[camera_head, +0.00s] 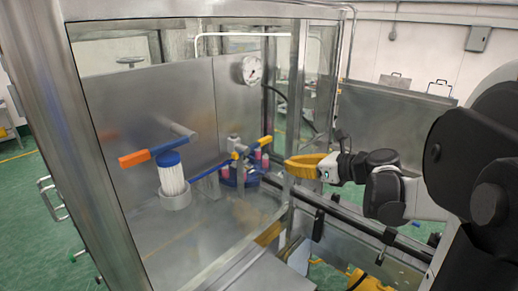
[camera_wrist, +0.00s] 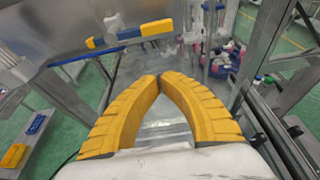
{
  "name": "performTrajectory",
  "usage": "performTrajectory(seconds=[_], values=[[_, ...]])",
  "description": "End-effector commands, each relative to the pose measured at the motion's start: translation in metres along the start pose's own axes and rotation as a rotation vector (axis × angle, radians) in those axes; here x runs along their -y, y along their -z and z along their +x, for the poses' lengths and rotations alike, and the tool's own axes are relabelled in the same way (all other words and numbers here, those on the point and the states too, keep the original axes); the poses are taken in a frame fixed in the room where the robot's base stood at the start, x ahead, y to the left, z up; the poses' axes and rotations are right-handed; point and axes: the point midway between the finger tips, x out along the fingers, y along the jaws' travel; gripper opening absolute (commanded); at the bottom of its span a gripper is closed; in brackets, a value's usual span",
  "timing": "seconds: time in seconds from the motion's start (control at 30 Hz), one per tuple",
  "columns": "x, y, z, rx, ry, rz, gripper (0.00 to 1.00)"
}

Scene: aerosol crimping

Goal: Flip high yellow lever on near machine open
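In the wrist view a lever with yellow ends and a blue middle (camera_wrist: 128,34) lies roughly level beyond my fingertips. In the head view a small yellow-tipped lever (camera_head: 265,140) stands near the cabinet's far corner, with a second yellow piece (camera_head: 236,155) just left and lower. I cannot tell for sure which of these matches the wrist view's lever. My gripper (camera_head: 289,167) reaches in from the right at the cabinet's frame post. In the wrist view its yellow ribbed fingers (camera_wrist: 159,79) meet at the tips with nothing between them, apart from the lever.
A larger orange-and-blue handle (camera_head: 135,159) sits over a white ribbed cylinder (camera_head: 172,180) at the left. Several small bottles stand on a blue holder (camera_head: 230,180). A pressure gauge (camera_head: 250,69) is on the back panel. Metal posts and a rail border my gripper.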

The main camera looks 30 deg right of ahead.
Motion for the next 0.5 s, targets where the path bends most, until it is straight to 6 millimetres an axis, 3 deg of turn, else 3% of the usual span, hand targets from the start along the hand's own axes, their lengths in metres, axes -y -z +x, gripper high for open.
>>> performTrajectory(seconds=[0.23, 0.5], values=[[0.000, -0.001, 0.015, -0.001, -0.002, -0.002, 0.00], [-0.001, -0.002, 0.070, -0.001, -0.004, -0.003, 0.00]])
